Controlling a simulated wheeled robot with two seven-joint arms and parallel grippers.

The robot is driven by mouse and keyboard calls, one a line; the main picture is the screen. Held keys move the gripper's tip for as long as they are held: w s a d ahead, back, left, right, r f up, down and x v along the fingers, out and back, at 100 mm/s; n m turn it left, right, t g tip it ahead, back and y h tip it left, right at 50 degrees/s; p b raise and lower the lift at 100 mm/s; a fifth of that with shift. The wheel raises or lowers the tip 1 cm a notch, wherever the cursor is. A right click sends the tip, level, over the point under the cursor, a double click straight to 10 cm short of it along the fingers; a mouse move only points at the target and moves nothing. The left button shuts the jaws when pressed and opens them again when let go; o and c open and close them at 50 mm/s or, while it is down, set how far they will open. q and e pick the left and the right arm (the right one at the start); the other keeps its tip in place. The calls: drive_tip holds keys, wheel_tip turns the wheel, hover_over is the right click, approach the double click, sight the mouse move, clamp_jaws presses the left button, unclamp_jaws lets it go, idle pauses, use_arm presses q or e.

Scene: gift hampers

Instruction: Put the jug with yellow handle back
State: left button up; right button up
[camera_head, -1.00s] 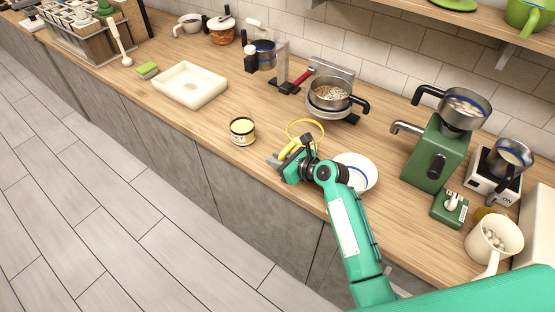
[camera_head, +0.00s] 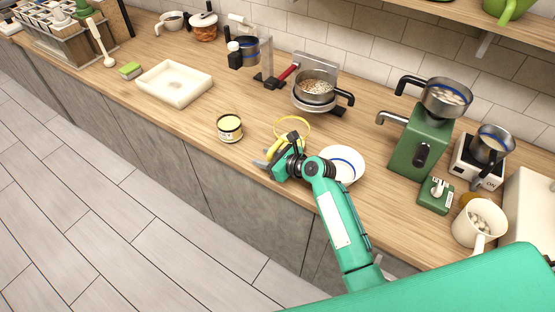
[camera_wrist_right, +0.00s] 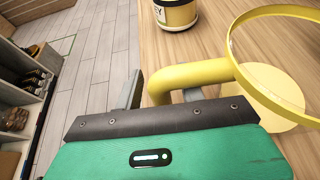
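The jug with the yellow handle stands on the wooden counter near its front edge. In the head view its yellow rim (camera_head: 292,127) shows, and its body looks clear. In the right wrist view I see the yellow handle (camera_wrist_right: 203,72), the rim ring (camera_wrist_right: 235,50) and a pale yellow base. My right gripper (camera_head: 266,158) is at the handle. In the wrist view its two fingers (camera_wrist_right: 160,92) are on either side of the handle's downward part, with a narrow gap showing, so it looks open around it. My left gripper is not in view.
A yellow-labelled can (camera_head: 229,128) stands left of the jug, and a blue-ringed white plate (camera_head: 343,162) lies to its right. Behind is a pot (camera_head: 315,90) on a scale-like stand. A green grinder (camera_head: 415,145) stands right. The counter between the white tray (camera_head: 174,83) and can is clear.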

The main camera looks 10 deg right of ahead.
drive_tip(key=shift+f+b, duration=0.25)
drive_tip(key=shift+b, duration=0.1)
drive_tip(key=b+v, duration=0.2)
drive_tip(key=v, duration=1.2)
